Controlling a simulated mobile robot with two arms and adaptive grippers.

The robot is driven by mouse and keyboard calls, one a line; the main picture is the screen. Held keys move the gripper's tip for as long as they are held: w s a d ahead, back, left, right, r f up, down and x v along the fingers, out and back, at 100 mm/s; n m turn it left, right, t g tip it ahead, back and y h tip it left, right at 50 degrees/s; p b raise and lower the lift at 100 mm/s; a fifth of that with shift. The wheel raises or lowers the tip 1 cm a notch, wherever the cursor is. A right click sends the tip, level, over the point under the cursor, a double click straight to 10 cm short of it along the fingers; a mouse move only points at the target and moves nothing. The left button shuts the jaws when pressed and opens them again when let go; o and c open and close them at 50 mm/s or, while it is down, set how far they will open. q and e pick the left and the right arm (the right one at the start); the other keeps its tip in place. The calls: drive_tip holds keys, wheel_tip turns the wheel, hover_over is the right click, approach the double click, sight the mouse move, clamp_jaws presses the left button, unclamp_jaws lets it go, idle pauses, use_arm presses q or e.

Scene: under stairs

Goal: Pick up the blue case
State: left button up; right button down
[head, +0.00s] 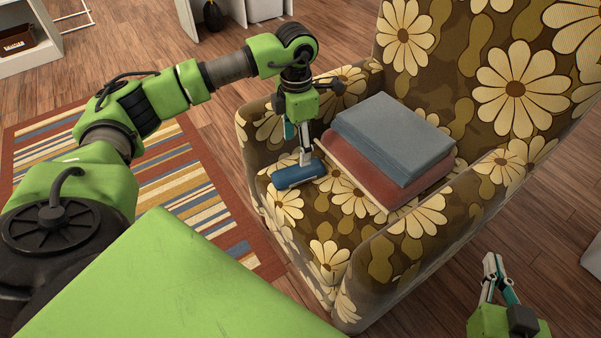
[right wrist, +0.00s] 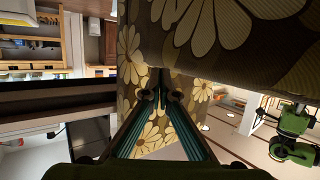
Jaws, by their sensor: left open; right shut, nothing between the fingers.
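The blue case (head: 299,174) is a small, rounded, elongated case lying on the seat of the flowered armchair (head: 327,258), near the seat's left front part. My left gripper (head: 305,158) points down at the case from above, its fingertips at the case's upper side. It is open; whether the fingers touch the case cannot be told. My right gripper (head: 492,264) is shut and empty, low at the right outside the armchair. In the right wrist view its fingers (right wrist: 161,88) meet in front of the flowered fabric.
The armrest (head: 440,240) stands between my right gripper and the seat. A striped rug (head: 190,190) covers the floor at left.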

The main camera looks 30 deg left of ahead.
use_arm(q)
hover_over(299, 169)
drive_tip(key=f+b, duration=0.1)
drive_tip(key=f, duration=0.3)
drive_tip(key=shift+a+f, duration=0.15)
drive_tip(key=shift+a, duration=0.05)
drive_tip(key=shift+f, duration=0.5)
wheel_tip(299, 169, down, 4)
drive_tip(key=shift+d+f+b, duration=0.1)
drive_tip(key=shift+d+b, duration=0.05)
drive_tip(key=shift+b, duration=0.75)
drive_tip(key=shift+f, duration=0.15)
drive_tip(key=c, duration=1.3)
use_arm(e)
wheel_tip(299, 169, up, 16)
drive_tip(key=a+t+y, duration=0.2)
drive_tip(key=t+y, duration=0.1)
drive_tip(key=t, duration=0.5)
drive_tip(key=shift+w+f, duration=0.15)
drive_tip(key=shift+f, duration=0.05)
